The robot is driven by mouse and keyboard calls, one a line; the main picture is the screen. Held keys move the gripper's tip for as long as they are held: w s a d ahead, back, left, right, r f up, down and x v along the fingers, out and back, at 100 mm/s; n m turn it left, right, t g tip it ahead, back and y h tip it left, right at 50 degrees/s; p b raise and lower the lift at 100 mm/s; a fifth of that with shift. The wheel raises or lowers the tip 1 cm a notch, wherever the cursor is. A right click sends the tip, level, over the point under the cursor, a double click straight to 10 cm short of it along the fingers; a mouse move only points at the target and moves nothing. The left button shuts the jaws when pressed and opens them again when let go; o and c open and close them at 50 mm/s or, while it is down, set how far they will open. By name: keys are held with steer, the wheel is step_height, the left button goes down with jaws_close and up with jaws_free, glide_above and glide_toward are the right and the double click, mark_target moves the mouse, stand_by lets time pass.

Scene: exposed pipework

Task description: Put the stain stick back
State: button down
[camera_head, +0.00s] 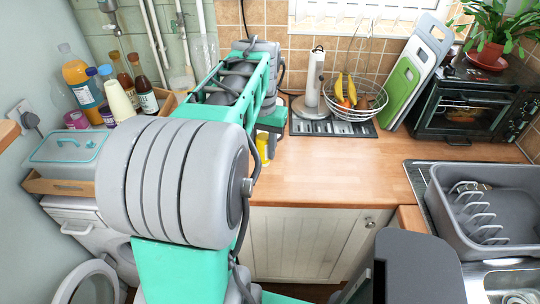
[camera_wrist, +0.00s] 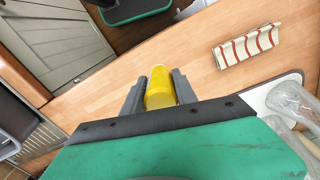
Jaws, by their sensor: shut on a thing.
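The stain stick, a yellow cylinder (camera_wrist: 160,90), sits between the two dark fingers of my gripper (camera_wrist: 158,84) in the wrist view. My gripper is shut on it, over the wooden worktop (camera_wrist: 200,60). In the head view a bit of yellow (camera_head: 262,146) shows by the worktop's left part. My arm hides most of the gripper and stick there. I cannot tell whether the stick touches the worktop.
A red-and-white striped item (camera_wrist: 246,46) lies on the worktop in the wrist view, with clear bottles (camera_wrist: 290,100) nearby. In the head view, a fruit basket (camera_head: 354,102), oven (camera_head: 462,105) and bottles (camera_head: 82,80) stand around. The worktop's middle (camera_head: 350,165) is clear.

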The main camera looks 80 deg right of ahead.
steer(key=d+f+p, duration=0.1)
steer(key=d+f, duration=0.5)
steer(key=d, duration=0.1)
steer(key=shift+f+p, duration=0.25)
steer(key=shift+p, duration=0.05)
steer(key=shift+d+f, duration=0.1)
steer(key=shift+f, duration=1.65)
steer(key=shift+f, duration=0.1)
steer(key=c, duration=1)
jaws_free()
steer(key=shift+o, duration=0.2)
